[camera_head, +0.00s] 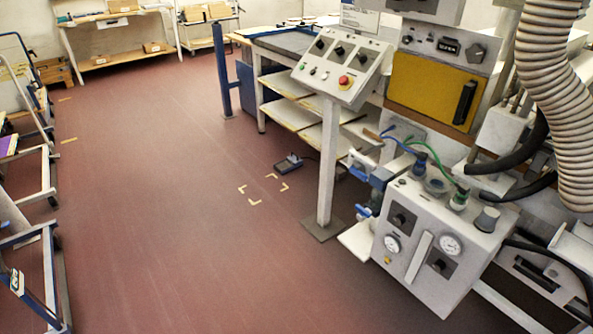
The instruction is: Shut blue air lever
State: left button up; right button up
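Blue fittings sit at the left side of the grey air unit (430,240), at the right of the head view. A small blue lever-like handle (362,211) sticks out low at the unit's left edge. Another blue part (381,175) sits higher, beside a pale fitting. I cannot tell for certain which one is the air lever, nor its exact angle. A blue hose and a green hose (440,165) run to the top of the unit. Neither of my grippers is in view.
A control panel (341,66) with a red button stands on a post left of the air unit. A foot pedal (289,163) lies on the floor near yellow corner marks. A large ribbed hose (553,90) hangs at right. Carts line the left edge; the middle floor is clear.

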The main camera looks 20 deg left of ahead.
aim_at(353, 169)
jog(key=u, duration=0.15)
jog(key=i+j+z, duration=0.1)
jog(key=j+z, duration=0.25)
jog(key=i+j+z, duration=0.1)
jog(key=z, duration=0.2)
jog(key=j+z, duration=0.35)
jog(key=i+j, duration=0.05)
